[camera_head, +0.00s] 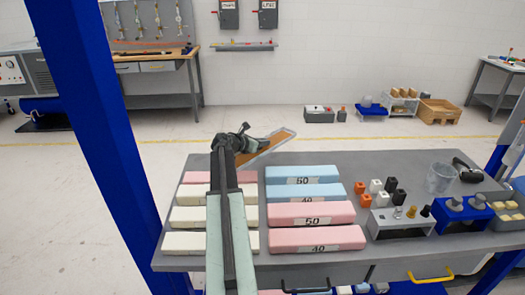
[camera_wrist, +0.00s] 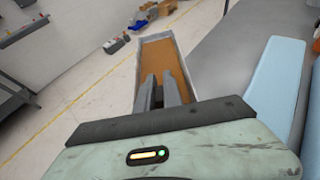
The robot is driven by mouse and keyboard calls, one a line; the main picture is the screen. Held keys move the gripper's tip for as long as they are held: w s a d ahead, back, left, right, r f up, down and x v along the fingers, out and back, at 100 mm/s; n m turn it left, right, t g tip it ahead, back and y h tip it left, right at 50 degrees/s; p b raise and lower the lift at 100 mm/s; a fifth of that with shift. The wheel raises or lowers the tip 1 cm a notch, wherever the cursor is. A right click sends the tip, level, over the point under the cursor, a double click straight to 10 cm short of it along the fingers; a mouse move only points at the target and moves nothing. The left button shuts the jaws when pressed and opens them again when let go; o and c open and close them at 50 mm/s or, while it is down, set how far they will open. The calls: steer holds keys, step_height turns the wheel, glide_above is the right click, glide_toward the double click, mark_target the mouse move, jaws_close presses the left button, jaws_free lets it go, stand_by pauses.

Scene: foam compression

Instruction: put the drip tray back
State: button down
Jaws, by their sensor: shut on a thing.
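The drip tray is a shallow tray with thin pale grey walls and a brown inside. In the head view the tray (camera_head: 272,146) is at the far left edge of the table, tilted. In the wrist view the tray (camera_wrist: 158,50) stretches ahead of the fingers, beside the table edge, with floor on its other side. My gripper (camera_head: 244,142) is shut on the tray at its near end; in the wrist view the gripper fingers (camera_wrist: 164,88) lie over the brown inside. The exact grip on the wall is hidden.
The grey table (camera_head: 370,160) holds pink, blue (camera_head: 300,174) and cream (camera_head: 187,217) foam blocks in two columns. Small orange, white and black blocks, fixtures (camera_head: 400,222) and a clear cup (camera_head: 440,178) stand at the right. A blue post (camera_head: 95,120) rises at the left. Open floor lies behind.

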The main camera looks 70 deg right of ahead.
steer(key=shift+w+d, duration=0.1)
steer(key=shift+d, duration=0.3)
step_height(320, 180, down, 4)
steer(key=b, duration=0.4)
steer(key=shift+f+b, duration=0.25)
steer(key=shift+b, duration=0.05)
steer(key=c, duration=1.5)
jaws_free()
